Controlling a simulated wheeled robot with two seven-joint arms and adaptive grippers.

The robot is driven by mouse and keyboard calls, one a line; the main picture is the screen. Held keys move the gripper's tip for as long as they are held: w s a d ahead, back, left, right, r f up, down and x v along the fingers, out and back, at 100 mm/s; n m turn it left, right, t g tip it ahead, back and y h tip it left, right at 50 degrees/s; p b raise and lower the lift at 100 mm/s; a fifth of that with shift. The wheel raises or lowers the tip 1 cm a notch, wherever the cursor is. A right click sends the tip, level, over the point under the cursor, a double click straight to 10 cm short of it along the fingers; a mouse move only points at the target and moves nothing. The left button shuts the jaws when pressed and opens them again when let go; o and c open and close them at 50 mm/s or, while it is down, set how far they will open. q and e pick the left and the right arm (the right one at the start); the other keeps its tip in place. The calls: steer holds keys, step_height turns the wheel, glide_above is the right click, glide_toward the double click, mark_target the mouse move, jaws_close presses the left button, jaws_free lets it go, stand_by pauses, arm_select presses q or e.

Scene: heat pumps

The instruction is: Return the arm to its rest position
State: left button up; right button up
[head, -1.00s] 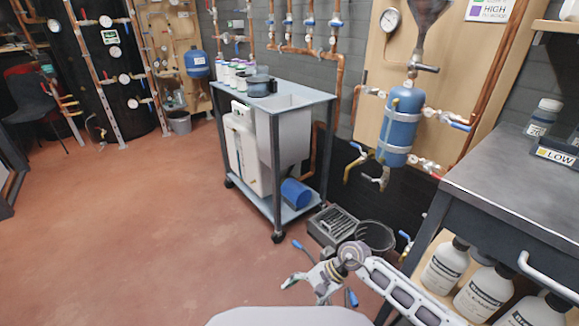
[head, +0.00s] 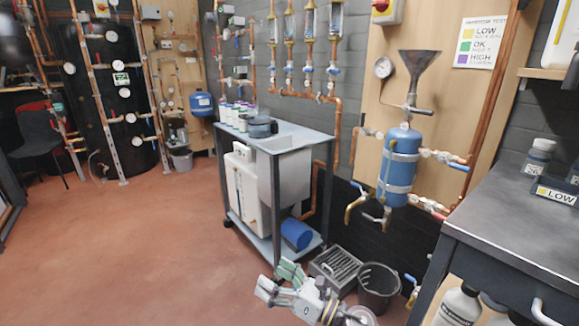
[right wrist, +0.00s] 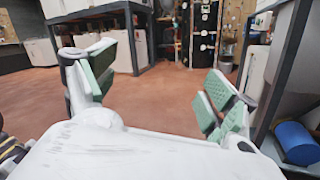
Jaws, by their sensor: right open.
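My right gripper (head: 278,285) shows at the bottom middle of the head view, low in front of the blue-grey cart and above the red floor. In the right wrist view its two green-padded fingers (right wrist: 158,92) stand wide apart with nothing between them. My left gripper does not show in either view.
The cart (head: 300,140) with a white tank (head: 243,185) and blue cylinder (head: 297,234) stands just beyond the gripper. A black bucket (head: 379,285) and grey crate (head: 335,266) sit right of it. A dark workbench (head: 500,215) fills the right side. Floor at left is clear.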

steer(key=w+d+r+m+t+h, duration=0.1)
steer(key=w+d+m+t+h, duration=0.1)
steer(key=d+m+t+h, duration=0.5)
steer(key=w+d+r+m+t+h, duration=0.2)
steer(key=w+d+m, duration=0.15)
steer(key=m, duration=0.75)
steer(key=s+d+f+m+g+h, duration=0.2)
steer(key=d+f+m+g+h, duration=0.1)
steer(key=d+f+m+h, duration=0.6)
steer(key=s+d+f+m+g, duration=0.6)
steer(key=s+d+f+m, duration=0.15)
steer(key=m, duration=0.25)
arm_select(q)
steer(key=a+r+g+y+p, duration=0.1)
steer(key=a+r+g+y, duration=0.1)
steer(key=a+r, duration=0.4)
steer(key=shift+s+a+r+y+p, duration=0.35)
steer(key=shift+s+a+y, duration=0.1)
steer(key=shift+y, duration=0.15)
arm_select(e)
steer(key=s+f+m+g, duration=0.2)
steer(key=s+g, duration=0.1)
steer(key=s, duration=0.4)
steer(key=s+a+f+m+g+y, duration=0.1)
steer(key=s+f+m+g, duration=0.2)
steer(key=s, duration=0.4)
steer(key=shift+s+g, duration=0.3)
